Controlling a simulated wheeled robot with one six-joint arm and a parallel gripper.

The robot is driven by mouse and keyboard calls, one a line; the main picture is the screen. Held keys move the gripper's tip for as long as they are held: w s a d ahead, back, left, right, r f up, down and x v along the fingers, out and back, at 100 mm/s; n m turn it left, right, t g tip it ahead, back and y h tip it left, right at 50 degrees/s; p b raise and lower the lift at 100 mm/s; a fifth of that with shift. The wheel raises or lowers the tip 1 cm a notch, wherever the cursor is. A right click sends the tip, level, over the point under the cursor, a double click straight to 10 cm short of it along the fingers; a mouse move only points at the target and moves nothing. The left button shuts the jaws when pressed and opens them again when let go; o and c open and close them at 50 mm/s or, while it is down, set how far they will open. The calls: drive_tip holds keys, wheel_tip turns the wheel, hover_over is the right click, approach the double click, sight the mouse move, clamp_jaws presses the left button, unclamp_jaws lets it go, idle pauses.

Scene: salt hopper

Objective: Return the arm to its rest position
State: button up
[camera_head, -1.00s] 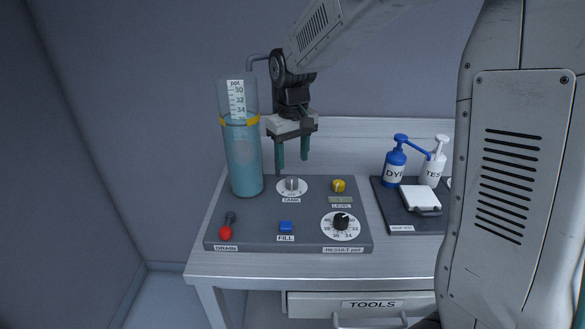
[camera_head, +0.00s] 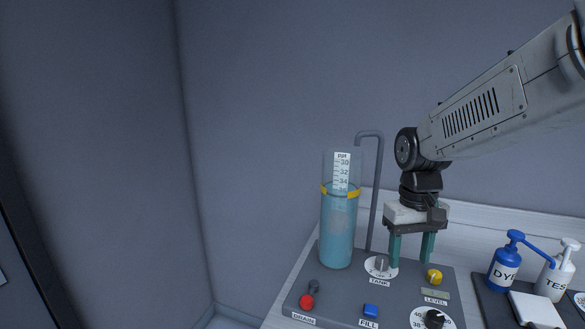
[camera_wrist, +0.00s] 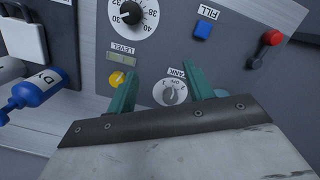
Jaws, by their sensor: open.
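My gripper (camera_head: 411,250) points down above the back of the grey control panel (camera_head: 335,290), its two green fingers apart and nothing between them. In the wrist view my gripper (camera_wrist: 163,88) frames the white-dialed TANK knob (camera_wrist: 171,92) from above. In the head view the TANK knob (camera_head: 381,265) is just left of the fingers, and the yellow knob (camera_head: 434,276) is just right and nearer. I cannot tell the exact height of the fingertips over the panel. My arm reaches in from the right.
A clear cylinder of blue liquid (camera_head: 337,232) with a yellow ring stands left of my gripper, a grey pipe (camera_head: 377,190) behind it. The red DRAIN lever (camera_head: 307,301) and blue FILL button (camera_head: 370,311) are in front. A blue DYE bottle (camera_head: 505,266) and white bottle (camera_head: 557,275) stand right.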

drive_tip(key=s+d+r+t, duration=0.1)
drive_tip(key=s+r, duration=0.1)
drive_tip(key=s, duration=0.8)
drive_tip(key=s+d+r+m+t, duration=0.1)
drive_tip(key=s+r, duration=0.1)
drive_tip(key=s, duration=0.9)
drive_tip(key=shift+d+r, duration=0.15)
drive_tip(key=shift+r, duration=0.25)
